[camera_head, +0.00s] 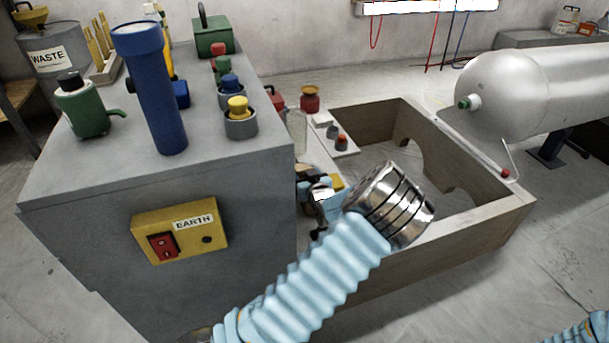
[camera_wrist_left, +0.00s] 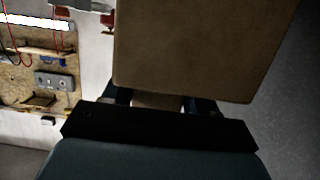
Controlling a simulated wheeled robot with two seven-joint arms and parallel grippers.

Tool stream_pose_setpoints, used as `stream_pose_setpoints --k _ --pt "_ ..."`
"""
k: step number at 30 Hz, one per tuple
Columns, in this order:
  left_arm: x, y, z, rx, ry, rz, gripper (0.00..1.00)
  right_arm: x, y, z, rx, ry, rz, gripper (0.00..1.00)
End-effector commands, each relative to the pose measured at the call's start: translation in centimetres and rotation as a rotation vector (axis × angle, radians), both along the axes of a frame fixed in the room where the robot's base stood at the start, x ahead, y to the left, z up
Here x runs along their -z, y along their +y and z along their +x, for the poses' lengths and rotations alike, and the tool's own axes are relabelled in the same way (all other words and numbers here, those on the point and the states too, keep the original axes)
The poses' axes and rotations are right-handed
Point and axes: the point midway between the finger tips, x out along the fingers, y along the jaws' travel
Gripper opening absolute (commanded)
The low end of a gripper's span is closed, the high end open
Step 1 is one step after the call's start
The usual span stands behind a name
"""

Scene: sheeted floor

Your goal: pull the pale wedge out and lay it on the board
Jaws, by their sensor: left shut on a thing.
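My left gripper (camera_head: 318,204) is beside the right side of the grey cabinet, partly hidden by my own wrist. In the left wrist view its two dark fingers (camera_wrist_left: 158,103) are shut on a tan-brown piece, which I take to be the pale wedge (camera_wrist_left: 158,101). A large tan slab face (camera_wrist_left: 195,50) fills the space just beyond the fingers; I cannot tell whether it is part of the same piece. In the head view the wedge is not clear. A pale board (camera_head: 343,147) bears small red-topped and grey things. My right gripper is out of view.
The grey cabinet (camera_head: 80,230) carries a blue cylinder (camera_head: 155,95), a green can (camera_head: 85,105) and several knobs. An open wooden frame (camera_head: 480,225) stands right of my gripper, with a metal tank (camera_head: 550,90) behind it.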

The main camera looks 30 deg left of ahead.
Motion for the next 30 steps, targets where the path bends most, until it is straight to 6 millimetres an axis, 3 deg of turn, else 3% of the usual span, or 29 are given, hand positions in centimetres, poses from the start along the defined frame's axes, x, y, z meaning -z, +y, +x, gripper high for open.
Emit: stream_pose_setpoints --k 18,19,24,30 --pt "1.2 0.0 0.0 0.0 -0.001 0.0 0.09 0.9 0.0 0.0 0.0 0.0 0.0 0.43" --pt "1.1 0.0 0.0 0.0 -0.001 0.0 0.59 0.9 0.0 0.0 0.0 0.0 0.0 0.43" --pt "1.1 0.0 0.0 0.0 -0.001 0.0 0.85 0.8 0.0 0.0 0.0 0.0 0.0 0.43" --pt "1.1 0.0 0.0 0.0 0.0 0.0 0.87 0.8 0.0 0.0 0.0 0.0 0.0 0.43"
